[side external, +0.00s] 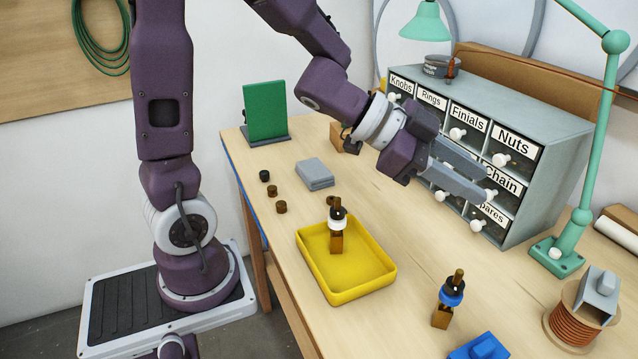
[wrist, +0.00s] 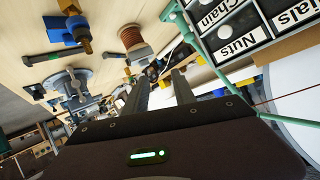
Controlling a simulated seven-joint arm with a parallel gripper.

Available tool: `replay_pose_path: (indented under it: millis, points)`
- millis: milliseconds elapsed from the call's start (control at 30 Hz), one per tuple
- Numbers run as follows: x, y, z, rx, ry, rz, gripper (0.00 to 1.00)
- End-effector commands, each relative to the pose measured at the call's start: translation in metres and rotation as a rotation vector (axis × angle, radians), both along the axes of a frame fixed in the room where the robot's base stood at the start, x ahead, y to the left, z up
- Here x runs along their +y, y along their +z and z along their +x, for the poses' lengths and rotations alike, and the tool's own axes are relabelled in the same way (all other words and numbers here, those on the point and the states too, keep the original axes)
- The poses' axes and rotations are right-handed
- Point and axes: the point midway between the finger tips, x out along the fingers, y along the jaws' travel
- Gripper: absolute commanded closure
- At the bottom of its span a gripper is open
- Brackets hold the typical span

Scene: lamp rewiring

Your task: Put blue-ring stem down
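The blue-ring stem (side external: 452,292) stands upright on the bench in the side view, on a brass-coloured square foot. A dark collar and brown tip show on it. It also shows at the upper left of the wrist view (wrist: 76,30). My gripper (side external: 482,180) is up in front of the drawer cabinet, well behind and above the stem. In the wrist view its two fingers (wrist: 160,80) are apart with nothing held between them. A similar white-ring stem (side external: 337,225) stands upright in the yellow tray (side external: 345,296).
The grey drawer cabinet (side external: 535,120) is close to my fingers. A green lamp (side external: 595,140), a copper wire spool (side external: 572,322) and a blue object (side external: 480,348) are on the right. Small dark knobs (side external: 272,190) and a grey block (side external: 314,175) lie left. Bench between tray and blue-ring stem is clear.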

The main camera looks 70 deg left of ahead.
Motion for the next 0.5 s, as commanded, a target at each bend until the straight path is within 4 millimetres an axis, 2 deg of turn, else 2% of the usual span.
replay_pose_path:
  millis: [33,67,100,133,167,200,267,300,333,400,500]
  points:
    - [0.032,0.022,0.004,-0.051,0.194,0.082,0.68]
    - [0.057,0.031,0.000,-0.051,0.334,0.125,0.68]
    - [0.087,0.041,-0.016,-0.025,0.505,0.162,0.68]
    - [0.105,0.043,-0.035,0.019,0.616,0.173,0.68]
    - [0.118,0.042,-0.057,0.078,0.707,0.173,0.68]
    - [0.128,0.037,-0.089,0.170,0.799,0.155,0.68]
    - [0.126,0.025,-0.136,0.321,0.868,0.113,0.68]
    - [0.119,0.018,-0.163,0.415,0.881,0.080,0.68]
    - [0.112,0.013,-0.181,0.478,0.878,0.060,0.68]
    - [0.097,0.006,-0.210,0.583,0.855,0.022,0.68]
    - [0.087,0.002,-0.228,0.651,0.829,-0.002,0.68]
